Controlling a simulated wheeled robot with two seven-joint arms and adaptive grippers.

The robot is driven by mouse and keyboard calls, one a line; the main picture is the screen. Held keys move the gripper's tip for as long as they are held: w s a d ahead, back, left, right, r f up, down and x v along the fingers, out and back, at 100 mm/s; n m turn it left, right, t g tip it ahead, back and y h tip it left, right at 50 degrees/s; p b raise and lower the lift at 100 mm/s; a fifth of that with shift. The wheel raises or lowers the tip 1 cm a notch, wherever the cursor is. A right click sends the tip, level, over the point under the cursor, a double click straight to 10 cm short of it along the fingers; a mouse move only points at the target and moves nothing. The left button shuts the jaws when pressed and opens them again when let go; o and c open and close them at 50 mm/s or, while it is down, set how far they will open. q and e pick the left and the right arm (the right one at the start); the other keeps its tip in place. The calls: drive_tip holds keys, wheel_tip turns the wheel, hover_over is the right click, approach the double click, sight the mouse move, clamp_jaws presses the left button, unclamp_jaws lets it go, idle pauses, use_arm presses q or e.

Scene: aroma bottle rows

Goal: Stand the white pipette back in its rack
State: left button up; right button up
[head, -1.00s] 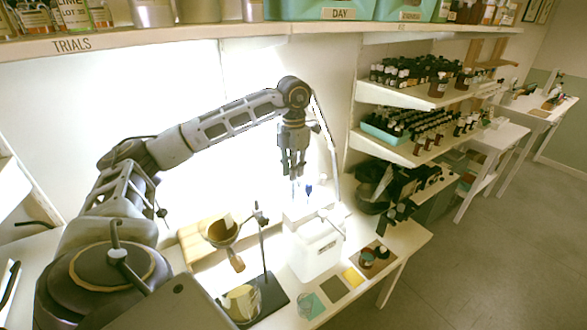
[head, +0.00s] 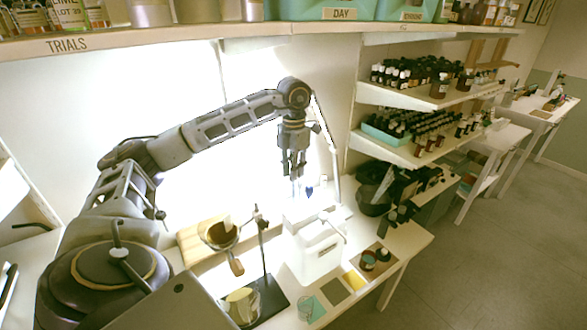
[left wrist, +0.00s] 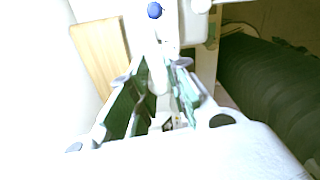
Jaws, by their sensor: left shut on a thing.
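My left gripper (head: 294,168) points down above the back of the white bench and is shut on the white pipette. In the left wrist view the gripper (left wrist: 154,74) has the pale pipette (left wrist: 157,75) between its fingers. Glare washes out its outline. In the head view only a thin pale part of the pipette (head: 295,188) shows below the fingers. A white, rack-like stand (head: 300,213) is beneath, its slots too bright to make out. A blue-ended item (head: 309,192) stands just right of the pipette; a blue knob (left wrist: 154,10) shows in the wrist view. My right gripper is out of view.
A white box-shaped device (head: 318,250) stands in front of the stand. Bottle shelves (head: 415,150) rise behind.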

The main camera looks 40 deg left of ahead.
use_arm(q)
drive_tip(key=shift+f+b, duration=0.45)
drive_tip(key=shift+f, duration=0.4)
drive_tip(key=shift+f+b, duration=0.4)
drive_tip(key=shift+f, duration=0.4)
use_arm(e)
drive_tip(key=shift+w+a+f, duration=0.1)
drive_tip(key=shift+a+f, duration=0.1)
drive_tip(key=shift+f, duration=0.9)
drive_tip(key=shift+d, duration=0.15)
use_arm(q)
drive_tip(key=shift+f+b, duration=0.3)
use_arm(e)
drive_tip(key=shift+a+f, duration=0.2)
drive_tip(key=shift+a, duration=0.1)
use_arm(q)
drive_tip(key=shift+f, duration=0.1)
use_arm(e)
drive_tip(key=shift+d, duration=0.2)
